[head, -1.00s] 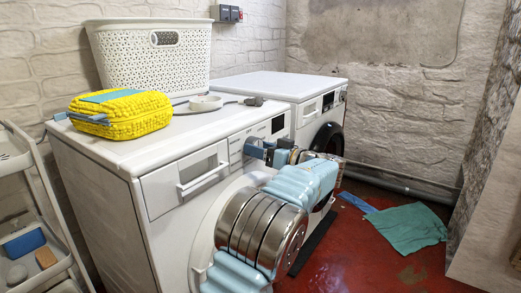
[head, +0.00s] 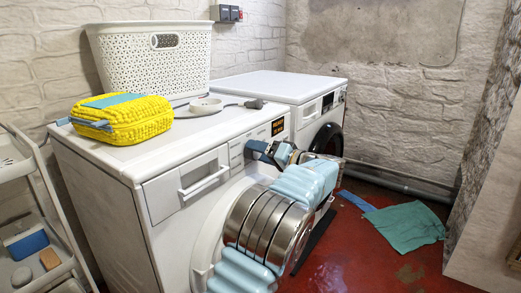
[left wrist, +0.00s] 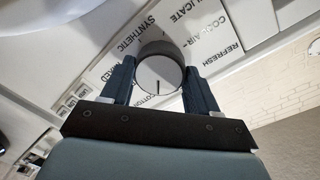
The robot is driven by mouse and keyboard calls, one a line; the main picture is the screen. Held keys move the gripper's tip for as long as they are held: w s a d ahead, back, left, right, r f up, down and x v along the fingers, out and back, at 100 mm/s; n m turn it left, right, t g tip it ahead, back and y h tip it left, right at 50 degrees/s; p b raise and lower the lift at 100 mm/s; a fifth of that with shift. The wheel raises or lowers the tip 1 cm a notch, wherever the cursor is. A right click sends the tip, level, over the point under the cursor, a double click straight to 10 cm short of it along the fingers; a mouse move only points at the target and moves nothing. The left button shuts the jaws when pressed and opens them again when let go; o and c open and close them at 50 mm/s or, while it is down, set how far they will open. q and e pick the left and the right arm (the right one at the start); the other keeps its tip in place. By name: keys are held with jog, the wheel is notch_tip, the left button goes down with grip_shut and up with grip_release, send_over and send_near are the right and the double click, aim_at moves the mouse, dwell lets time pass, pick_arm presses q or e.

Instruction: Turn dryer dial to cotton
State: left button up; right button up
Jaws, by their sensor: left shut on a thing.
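The dryer (head: 110,152) is the near white machine, with its control panel on the upper front. Its round dial (left wrist: 160,78) shows in the left wrist view, with a dark mark pointing down at the partly hidden COTTON label (left wrist: 147,98). My left gripper (left wrist: 158,68) is shut on the dial, one dark blue finger on each side. In the head view my left gripper (head: 262,151) is at the panel and hides the dial. The panel display (head: 278,127) shows orange text. The labels SYNTHETIC, DELICATE and REFRESH are readable around the dial. My right gripper is not in view.
A green cloth (head: 408,224) lies on the red floor. A shelf cart (head: 45,215) is at left.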

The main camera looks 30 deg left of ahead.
pick_arm(q)
jog(key=shift+m, duration=0.3)
dwell(0.4)
jog(key=o, duration=1.1)
jog(key=shift+c, duration=0.2)
jog(key=s+d, duration=0.1)
jog(key=d, duration=1.2)
jog(key=shift+s+d+r, duration=0.25)
jog(key=shift+s+d, duration=0.1)
jog(key=shift+d, duration=0.05)
